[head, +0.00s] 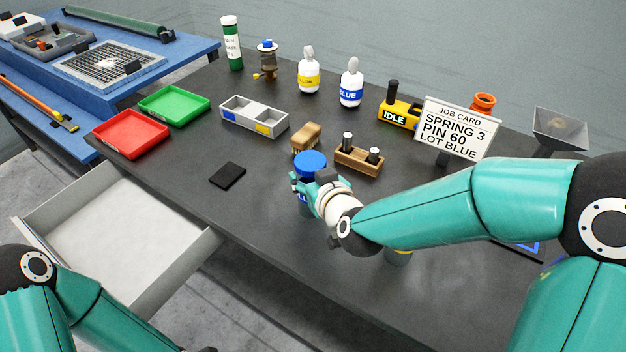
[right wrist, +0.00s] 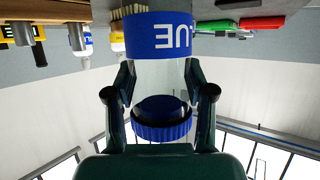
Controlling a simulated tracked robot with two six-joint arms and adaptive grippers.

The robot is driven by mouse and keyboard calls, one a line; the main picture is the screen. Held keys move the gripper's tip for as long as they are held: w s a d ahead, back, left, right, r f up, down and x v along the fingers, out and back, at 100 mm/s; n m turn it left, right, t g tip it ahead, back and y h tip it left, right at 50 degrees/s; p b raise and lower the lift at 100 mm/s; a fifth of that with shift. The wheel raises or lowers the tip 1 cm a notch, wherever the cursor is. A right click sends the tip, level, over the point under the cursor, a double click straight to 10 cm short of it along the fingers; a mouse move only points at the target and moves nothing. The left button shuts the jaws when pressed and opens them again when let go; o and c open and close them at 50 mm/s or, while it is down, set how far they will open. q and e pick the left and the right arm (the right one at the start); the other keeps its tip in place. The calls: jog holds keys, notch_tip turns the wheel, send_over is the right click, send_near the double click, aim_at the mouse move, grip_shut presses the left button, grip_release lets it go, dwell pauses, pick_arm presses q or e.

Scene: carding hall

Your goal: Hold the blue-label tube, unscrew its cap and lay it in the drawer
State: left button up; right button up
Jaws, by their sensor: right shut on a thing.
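The blue-label tube (head: 304,198) stands upright near the front edge of the dark bench, with its blue cap (head: 310,164) on top. My right gripper (head: 318,188) is shut on the tube below the cap. In the right wrist view, which is upside down, the fingers sit on both sides of the clear tube (right wrist: 160,78), between the blue label and the ribbed cap (right wrist: 162,125). The drawer (head: 125,235) is pulled out at the left and its visible floor is empty. Of my left arm only links show at bottom left; its gripper is out of frame.
A black pad (head: 227,175), a wooden brush (head: 306,138) and a wooden block with pegs (head: 358,158) lie around the tube. Red (head: 130,138) and green (head: 174,105) trays stand behind the drawer. A job card (head: 455,128) stands at right. A yellow-marked item (head: 398,257) is mostly hidden under my right arm.

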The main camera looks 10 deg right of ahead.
jog(key=shift+r, duration=0.7)
notch_tip(320, 180, up, 18)
jog(key=p, duration=0.9)
jog(key=shift+r, duration=0.25)
jog(key=o, duration=0.6)
jog(key=shift+c, duration=0.2)
jog(key=c, duration=0.8)
jog(key=shift+s+d+f, duration=0.1)
